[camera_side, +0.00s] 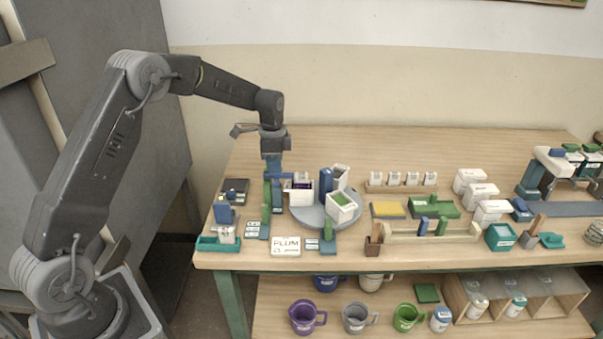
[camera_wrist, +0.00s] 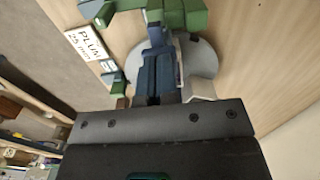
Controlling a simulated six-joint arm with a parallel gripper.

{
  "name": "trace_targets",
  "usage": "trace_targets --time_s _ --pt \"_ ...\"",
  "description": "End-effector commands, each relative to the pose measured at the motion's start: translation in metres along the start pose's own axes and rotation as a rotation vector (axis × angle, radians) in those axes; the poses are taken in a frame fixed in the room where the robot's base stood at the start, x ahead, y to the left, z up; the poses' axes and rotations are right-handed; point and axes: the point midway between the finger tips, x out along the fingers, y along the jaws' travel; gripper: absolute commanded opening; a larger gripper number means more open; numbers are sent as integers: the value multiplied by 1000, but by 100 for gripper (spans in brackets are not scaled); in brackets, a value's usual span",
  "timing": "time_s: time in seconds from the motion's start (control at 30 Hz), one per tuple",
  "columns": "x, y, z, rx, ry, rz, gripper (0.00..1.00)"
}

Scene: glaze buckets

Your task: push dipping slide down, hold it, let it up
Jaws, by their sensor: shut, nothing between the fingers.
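The dipping slide is a blue crosspiece (camera_side: 284,176) on a green upright (camera_side: 267,196), at the left of the grey turntable (camera_side: 308,217). A white bucket with purple glaze (camera_side: 301,190) stands on the turntable beside it. My gripper (camera_side: 273,170) is shut and empty, pointing down directly above the slide. Whether the fingertips touch the slide, I cannot tell. In the wrist view my blue fingers (camera_wrist: 156,80) are together, with green blocks (camera_wrist: 180,14) beyond them. They hide much of the slide and part of the turntable (camera_wrist: 201,60).
A blue bucket (camera_side: 326,181) and a white one with green glaze (camera_side: 342,207) share the turntable. A PLUM sign (camera_side: 286,246) lies at the front edge. Small blue and green stands (camera_side: 225,214) crowd the left. Bare table lies behind.

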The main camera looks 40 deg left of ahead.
Motion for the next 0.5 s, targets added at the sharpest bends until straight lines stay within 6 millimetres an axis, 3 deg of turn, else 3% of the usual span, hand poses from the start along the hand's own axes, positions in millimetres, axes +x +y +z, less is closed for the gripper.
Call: trace_targets --time_s 0.5 --pt "-30 0 0 0 0 0 0"
